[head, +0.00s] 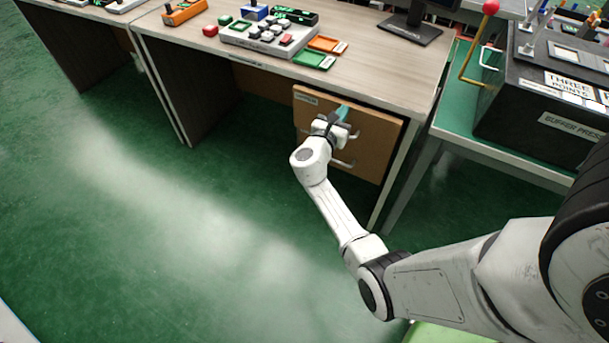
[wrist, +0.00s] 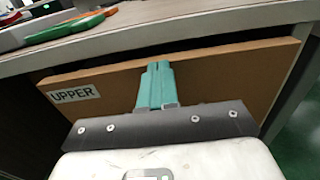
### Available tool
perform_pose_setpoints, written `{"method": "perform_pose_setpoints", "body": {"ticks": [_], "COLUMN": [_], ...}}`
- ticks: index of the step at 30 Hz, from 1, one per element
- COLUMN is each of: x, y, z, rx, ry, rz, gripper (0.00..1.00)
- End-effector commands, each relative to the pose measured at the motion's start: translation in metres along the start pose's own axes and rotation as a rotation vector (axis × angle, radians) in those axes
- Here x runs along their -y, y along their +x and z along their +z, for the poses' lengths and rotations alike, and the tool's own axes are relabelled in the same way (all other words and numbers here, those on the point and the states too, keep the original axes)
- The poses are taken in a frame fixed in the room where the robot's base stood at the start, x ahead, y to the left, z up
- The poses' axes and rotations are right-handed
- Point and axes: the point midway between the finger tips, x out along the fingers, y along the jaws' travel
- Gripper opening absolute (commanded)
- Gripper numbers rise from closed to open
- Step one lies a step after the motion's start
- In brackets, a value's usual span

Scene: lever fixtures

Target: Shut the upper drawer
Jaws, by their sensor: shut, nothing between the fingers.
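The upper drawer (head: 375,118) is a brown wooden front under the desk's right part. Its label "UPPER" shows at the left in the wrist view (wrist: 75,95). My gripper (head: 342,112) is in front of this drawer front, with its teal fingers together and empty. In the wrist view the fingertips (wrist: 158,68) overlap the upper middle of the front; I cannot tell whether they touch it. A dark strip shows between the front's top edge and the desktop. How far the drawer stands out is unclear. My wrist hides part of the front and its handle.
A light bar handle (head: 345,164) shows low on the drawer unit. The desktop (head: 400,55) above carries a button panel (head: 270,37) and coloured trays. A black press box (head: 545,95) stands on a green bench at the right. The green floor (head: 190,230) at left is clear.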

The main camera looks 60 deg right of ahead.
Motion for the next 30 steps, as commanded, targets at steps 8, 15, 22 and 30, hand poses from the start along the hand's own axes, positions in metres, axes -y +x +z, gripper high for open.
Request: {"method": "perform_pose_setpoints", "body": {"ticks": [8, 15, 22, 30], "x": [0.001, 0.000, -0.001, 0.000], "y": [0.035, 0.044, 0.045, 0.043], "z": [-0.002, 0.001, 0.002, 0.003], "rx": [0.000, -0.001, -0.001, 0.000], "ry": [0.000, 0.002, 0.005, 0.006], "rz": [-0.002, 0.000, 0.000, -0.001], "gripper": [0.00, 0.00, 0.00, 0.00]}}
